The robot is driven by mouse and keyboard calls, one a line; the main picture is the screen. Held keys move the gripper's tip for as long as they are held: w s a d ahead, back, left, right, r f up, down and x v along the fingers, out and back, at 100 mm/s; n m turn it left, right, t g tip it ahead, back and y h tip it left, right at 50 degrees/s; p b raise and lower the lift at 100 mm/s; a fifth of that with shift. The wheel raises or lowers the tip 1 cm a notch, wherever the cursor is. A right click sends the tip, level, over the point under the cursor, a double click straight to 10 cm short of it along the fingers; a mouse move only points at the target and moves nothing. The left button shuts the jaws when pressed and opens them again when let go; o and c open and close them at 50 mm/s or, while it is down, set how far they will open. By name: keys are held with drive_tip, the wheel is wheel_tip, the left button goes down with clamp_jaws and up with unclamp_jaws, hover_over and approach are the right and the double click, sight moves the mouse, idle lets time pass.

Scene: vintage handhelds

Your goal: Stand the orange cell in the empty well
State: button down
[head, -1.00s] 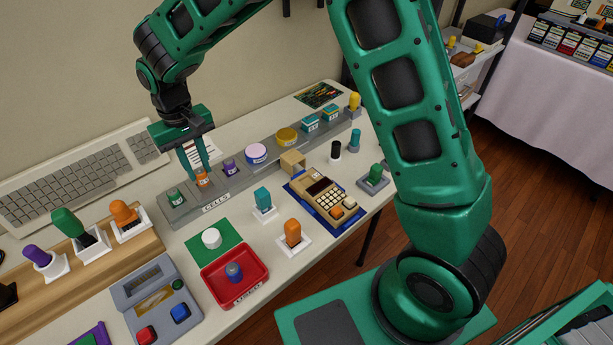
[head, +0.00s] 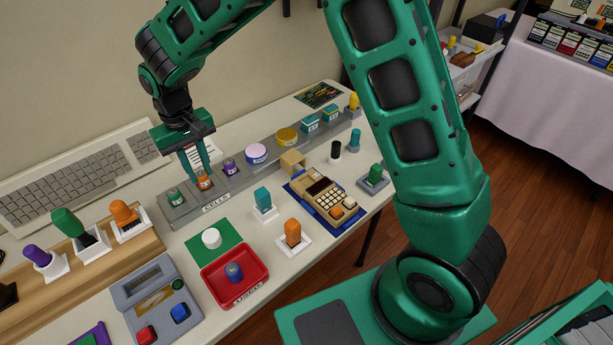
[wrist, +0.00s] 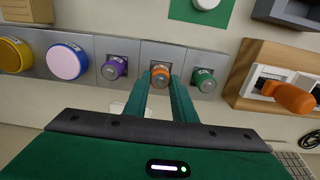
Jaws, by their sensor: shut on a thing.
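The orange cell (head: 204,183) is upright between my fingertips, over the well between the green cell (head: 175,197) and the purple cell (head: 229,167) in the grey rack marked CELLS (head: 216,197). My gripper (head: 203,175) points down and is shut on the orange cell. In the wrist view the orange cell (wrist: 160,72) lies between the fingers (wrist: 160,84), over its square grey tile, with the purple cell (wrist: 115,67) and the green cell (wrist: 204,80) to either side. Its base and the well's inside are hidden, so I cannot tell whether it is fully seated.
A pink-and-white round tub (head: 256,154) and a yellow tub (head: 287,137) stand farther along the rack. A red tray (head: 238,297) with a blue cell, a green mat (head: 196,251) with a white round piece and a tan handheld (head: 322,196) lie in front. A keyboard (head: 75,180) is behind.

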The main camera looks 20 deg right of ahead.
sight(200, 172)
drive_tip(key=shift+f, duration=0.4)
idle(0.3)
drive_tip(key=c, duration=1.4)
unclamp_jaws()
drive_tip(key=shift+c, duration=1.3)
drive_tip(key=shift+r, duration=0.1)
drive_tip(key=shift+r, duration=3.4)
